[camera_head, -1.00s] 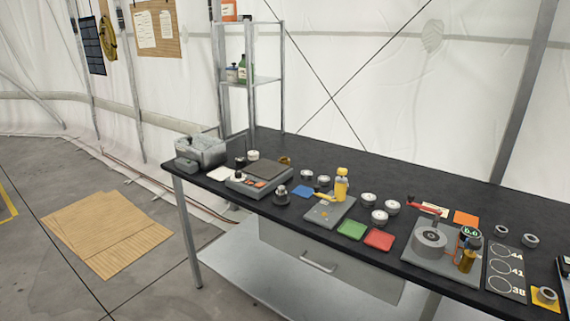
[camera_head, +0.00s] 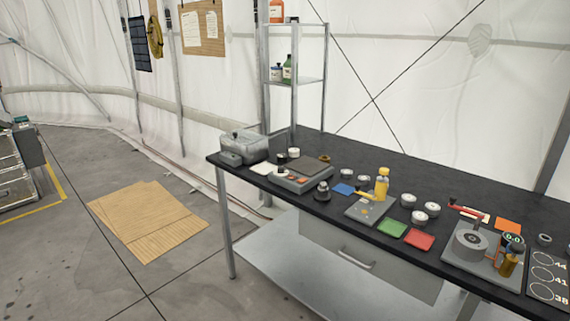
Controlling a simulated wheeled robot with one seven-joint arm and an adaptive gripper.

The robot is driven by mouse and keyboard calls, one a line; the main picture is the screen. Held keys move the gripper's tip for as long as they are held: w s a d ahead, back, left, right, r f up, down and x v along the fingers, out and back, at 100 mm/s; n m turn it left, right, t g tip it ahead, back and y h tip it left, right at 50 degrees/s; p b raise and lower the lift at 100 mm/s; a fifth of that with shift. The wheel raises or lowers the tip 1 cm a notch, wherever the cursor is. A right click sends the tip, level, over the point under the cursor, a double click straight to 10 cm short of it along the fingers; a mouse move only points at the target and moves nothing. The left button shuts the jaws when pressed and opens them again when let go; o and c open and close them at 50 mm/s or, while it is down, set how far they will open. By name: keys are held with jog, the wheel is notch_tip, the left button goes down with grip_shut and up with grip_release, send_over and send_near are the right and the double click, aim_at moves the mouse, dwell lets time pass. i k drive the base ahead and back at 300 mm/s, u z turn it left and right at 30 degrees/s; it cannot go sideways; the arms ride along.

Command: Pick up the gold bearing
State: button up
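A small gold-brown ring (camera_head: 325,158), which looks like the gold bearing, sits on the black table (camera_head: 415,180) at the back, just behind the grey scale-like device (camera_head: 302,179). It is small in this view and its lower part seems partly hidden by that device. My gripper is not in view, and nothing is seen touching the ring.
A grey box (camera_head: 245,147) stands at the table's left end. A cardboard sheet (camera_head: 147,220) lies on the open floor.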

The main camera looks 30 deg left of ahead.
aim_at(324, 160)
jog(key=u, duration=0.25)
jog(key=k, duration=0.35)
jog(key=u, duration=1.3)
jog(key=i, duration=1.15)
jog(key=z, duration=0.45)
